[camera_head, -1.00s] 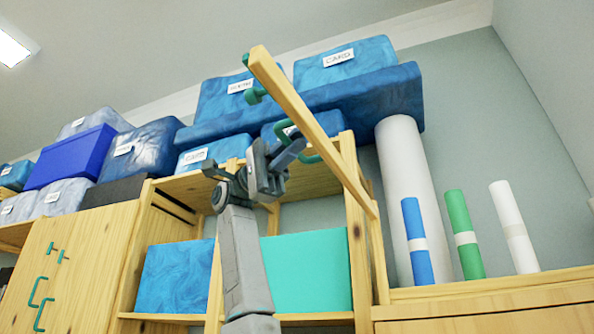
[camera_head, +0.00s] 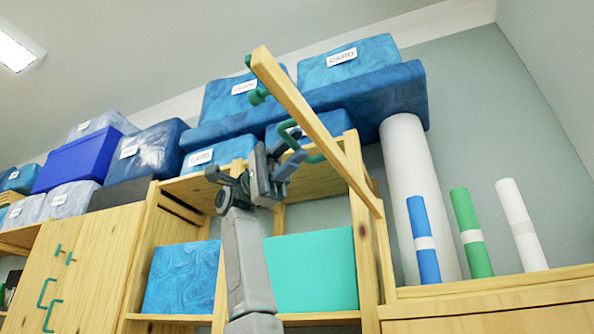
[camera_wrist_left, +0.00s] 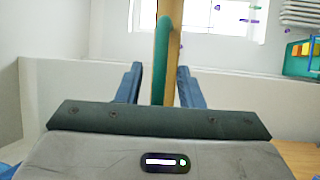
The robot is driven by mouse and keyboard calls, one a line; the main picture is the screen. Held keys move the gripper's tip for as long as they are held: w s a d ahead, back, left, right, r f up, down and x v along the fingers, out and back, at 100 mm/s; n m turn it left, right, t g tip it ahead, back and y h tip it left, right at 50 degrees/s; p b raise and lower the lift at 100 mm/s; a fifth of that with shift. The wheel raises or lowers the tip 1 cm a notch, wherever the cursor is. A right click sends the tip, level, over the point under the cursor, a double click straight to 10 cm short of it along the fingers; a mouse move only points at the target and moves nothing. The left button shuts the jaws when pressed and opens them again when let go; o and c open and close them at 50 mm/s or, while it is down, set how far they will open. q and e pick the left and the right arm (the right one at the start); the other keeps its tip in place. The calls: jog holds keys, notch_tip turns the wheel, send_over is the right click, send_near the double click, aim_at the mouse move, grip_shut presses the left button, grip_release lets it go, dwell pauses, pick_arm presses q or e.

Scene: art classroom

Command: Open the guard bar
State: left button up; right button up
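The guard bar (camera_head: 316,126) is a long pale wooden bar, slanting from upper left down to a shelf post at the right in the head view. A green handle (camera_head: 287,136) is on it, and it also shows in the left wrist view (camera_wrist_left: 162,62). My left gripper (camera_head: 285,160) is at the handle, below the bar. In the left wrist view my left gripper's two blue fingers (camera_wrist_left: 160,85) are apart, with the handle between them and a gap visible on each side. Whether either finger touches it is unclear. My right gripper is not in view.
Blue boxes (camera_head: 345,62) stand above the shelf (camera_head: 370,262), with a teal box (camera_head: 312,272) and a blue box (camera_head: 182,277) inside it. A large white roll (camera_head: 410,165) and several coloured rolls stand at right. A cabinet door (camera_head: 75,265) is at left.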

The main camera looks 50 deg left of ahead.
pick_arm(q)
jog(key=a+f, duration=0.1)
jog(key=a, duration=0.8)
jog(key=shift+a+f, duration=0.2)
jog(key=shift+f, duration=0.1)
